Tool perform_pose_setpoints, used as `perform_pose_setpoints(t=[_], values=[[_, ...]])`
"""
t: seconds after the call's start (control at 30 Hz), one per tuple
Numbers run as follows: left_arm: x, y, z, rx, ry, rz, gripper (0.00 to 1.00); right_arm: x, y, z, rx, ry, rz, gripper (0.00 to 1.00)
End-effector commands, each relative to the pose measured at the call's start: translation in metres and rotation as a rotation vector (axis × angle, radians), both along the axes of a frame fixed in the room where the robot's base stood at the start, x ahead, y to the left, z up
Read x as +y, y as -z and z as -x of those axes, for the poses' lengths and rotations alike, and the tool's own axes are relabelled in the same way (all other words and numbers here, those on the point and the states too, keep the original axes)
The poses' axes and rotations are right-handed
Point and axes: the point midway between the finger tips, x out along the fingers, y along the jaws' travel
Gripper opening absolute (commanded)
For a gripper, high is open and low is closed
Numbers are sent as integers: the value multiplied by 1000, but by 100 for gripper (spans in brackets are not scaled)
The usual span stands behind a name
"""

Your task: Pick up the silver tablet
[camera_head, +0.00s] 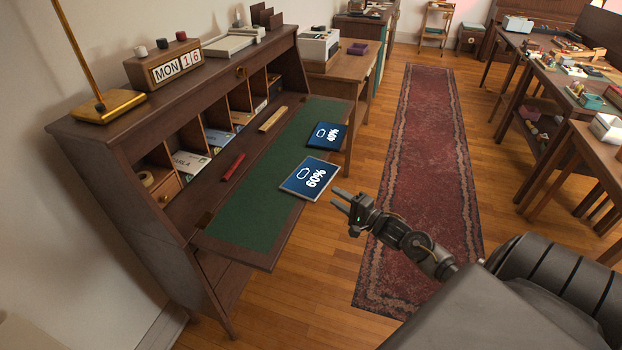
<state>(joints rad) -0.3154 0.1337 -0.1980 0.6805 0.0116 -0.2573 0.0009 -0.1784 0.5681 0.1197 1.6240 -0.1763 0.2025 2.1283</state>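Two tablets with dark blue screens lie flat on the green surface of the desk's fold-down leaf (248,219). The nearer tablet (303,183) shows "60%" and has a pale, silver-looking edge. The farther tablet (325,136) shows "40%" and has a dark edge. My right gripper (336,198) is just right of the nearer tablet, beyond the leaf's edge. Its fingers are apart with nothing between them, and it looks clear of the tablet. My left gripper is not in view.
A red object (233,167) and a tan bar (272,119) lie near the desk's pigeonholes. A brass lamp (109,104) and a calendar block (167,69) stand on top. A red runner rug (430,150) covers open floor right of the desk. Cluttered tables stand farther right.

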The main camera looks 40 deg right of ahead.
Motion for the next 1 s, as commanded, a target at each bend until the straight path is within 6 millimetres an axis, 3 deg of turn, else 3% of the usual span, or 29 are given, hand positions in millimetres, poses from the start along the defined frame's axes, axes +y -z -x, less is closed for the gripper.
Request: perform_pose_setpoints(t=[0.33, 0.7, 0.97, 1.0], values=[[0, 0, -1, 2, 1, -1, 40, 3, -1, -18, 1, 0, 1, 35], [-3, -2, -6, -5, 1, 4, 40, 13, -4, -62, 1, 1, 1, 35], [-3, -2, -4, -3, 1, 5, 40, 14, -3, -64, 2, 1, 1, 35], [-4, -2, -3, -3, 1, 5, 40, 14, -3, -64, 2, 1, 1, 30]])
